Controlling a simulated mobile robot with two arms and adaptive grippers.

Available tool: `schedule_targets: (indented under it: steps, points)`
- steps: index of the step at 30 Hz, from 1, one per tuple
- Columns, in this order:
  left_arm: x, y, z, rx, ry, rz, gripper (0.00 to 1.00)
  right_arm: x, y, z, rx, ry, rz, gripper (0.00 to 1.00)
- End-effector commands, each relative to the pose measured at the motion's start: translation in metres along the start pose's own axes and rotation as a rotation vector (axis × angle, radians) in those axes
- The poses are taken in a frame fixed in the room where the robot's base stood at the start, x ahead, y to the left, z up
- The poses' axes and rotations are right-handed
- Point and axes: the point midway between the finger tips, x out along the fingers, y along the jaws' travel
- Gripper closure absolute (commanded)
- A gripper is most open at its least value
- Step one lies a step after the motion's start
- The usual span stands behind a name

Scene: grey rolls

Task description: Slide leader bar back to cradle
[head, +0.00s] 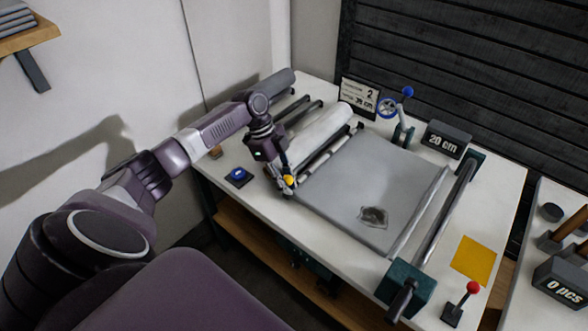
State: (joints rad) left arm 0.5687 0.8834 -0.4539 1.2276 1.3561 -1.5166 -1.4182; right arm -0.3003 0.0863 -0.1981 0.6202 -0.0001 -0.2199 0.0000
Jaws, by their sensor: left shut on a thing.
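My left gripper (287,186) is at the left front corner of the grey sheet bed, low over the table. It is shut on a small yellow knob (288,180), which seems to sit at the near end of a dark bar (326,152). This bar, which looks like the leader bar, runs across between the white roll (318,130) and the grey sheet (350,180). The fingers hide the bar's near end, and I cannot tell whether it rests in a cradle. My right gripper is not in view.
The grey sheet carries a dark patch (373,216). A long roller (446,214) sits between teal end blocks (404,285). A blue button (238,174), a crank with a blue knob (407,92), a "20 cm" display (446,140), a yellow pad (474,260) and a red-knobbed lever (472,288) stand around.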

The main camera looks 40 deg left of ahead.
Motion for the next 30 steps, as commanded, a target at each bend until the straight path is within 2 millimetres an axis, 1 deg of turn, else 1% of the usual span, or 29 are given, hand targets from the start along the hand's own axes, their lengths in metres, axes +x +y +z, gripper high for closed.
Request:
schedule_targets:
  steps: [1, 8, 9, 14, 15, 21, 25, 28, 30]
  points:
    - [-0.004, -0.003, 0.003, -0.001, -0.005, -0.008, 1.00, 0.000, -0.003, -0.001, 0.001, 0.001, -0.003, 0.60]
    - [-0.005, -0.003, 0.003, -0.003, -0.008, -0.010, 1.00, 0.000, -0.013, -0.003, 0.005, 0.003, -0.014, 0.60]
    - [-0.005, -0.003, 0.003, -0.003, -0.008, -0.010, 0.80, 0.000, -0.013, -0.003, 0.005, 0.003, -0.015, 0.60]
    - [-0.004, -0.002, 0.003, -0.003, -0.007, -0.008, 0.62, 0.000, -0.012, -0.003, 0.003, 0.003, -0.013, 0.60]
    - [-0.004, -0.002, 0.003, -0.002, -0.006, -0.007, 0.61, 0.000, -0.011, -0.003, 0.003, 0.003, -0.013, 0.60]
    - [-0.002, -0.001, 0.002, -0.002, -0.005, -0.004, 0.61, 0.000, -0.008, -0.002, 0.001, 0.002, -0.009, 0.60]
    - [-0.004, -0.001, 0.002, -0.002, -0.005, -0.004, 0.61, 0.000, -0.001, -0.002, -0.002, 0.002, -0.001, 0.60]
    - [-0.013, -0.002, 0.002, -0.002, -0.005, -0.006, 0.61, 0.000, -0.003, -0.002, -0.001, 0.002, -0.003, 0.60]
    - [-0.024, -0.002, 0.002, -0.002, -0.005, -0.007, 0.61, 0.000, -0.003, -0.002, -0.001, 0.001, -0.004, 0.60]
